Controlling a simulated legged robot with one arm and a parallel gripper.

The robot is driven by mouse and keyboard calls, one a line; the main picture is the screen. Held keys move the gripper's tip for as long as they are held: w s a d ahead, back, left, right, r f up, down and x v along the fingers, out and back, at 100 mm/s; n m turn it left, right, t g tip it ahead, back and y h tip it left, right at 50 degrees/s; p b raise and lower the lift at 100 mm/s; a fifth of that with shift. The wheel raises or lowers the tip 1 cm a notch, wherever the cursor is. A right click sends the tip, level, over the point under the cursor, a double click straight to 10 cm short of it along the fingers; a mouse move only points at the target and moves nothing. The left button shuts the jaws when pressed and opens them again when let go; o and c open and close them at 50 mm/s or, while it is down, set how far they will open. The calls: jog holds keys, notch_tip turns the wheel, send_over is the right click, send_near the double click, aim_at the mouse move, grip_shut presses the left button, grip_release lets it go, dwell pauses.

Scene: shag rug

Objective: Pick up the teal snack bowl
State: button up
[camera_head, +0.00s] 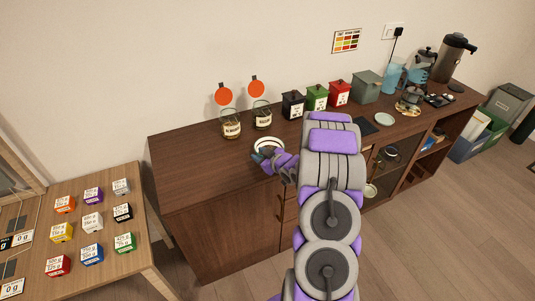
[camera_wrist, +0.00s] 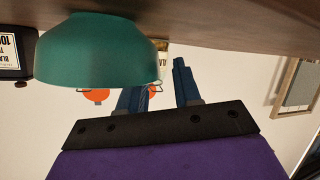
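The teal snack bowl (camera_wrist: 98,50) fills the upper left of the wrist view, which is upside down. It stands upright with its base on the brown wooden counter. My gripper (camera_wrist: 158,82) is open, its blue fingers apart. The left finger's end is hidden by the bowl near its rim; I cannot tell if it is inside or behind it. The right finger is in full view beside the bowl. In the head view my gripper (camera_head: 268,156) is low over the counter, overlapping a pale round dish (camera_head: 267,143). I cannot tell if that dish is the bowl.
The counter (camera_head: 200,165) holds two labelled jars (camera_head: 232,129) with orange discs behind the dish. A table (camera_head: 115,235) with several coloured boxes stands at left. Counter left of the dish is clear.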

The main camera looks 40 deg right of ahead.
jog(key=shift+d+f, duration=0.2)
jog(key=shift+d, duration=0.55)
jog(key=c, duration=0.4)
grip_shut()
jog(key=shift+a+r, duration=0.15)
jog(key=shift+a, duration=0.4)
jog(key=shift+d, duration=0.15)
jog(key=shift+d, duration=0.25)
jog(key=shift+a, duration=0.2)
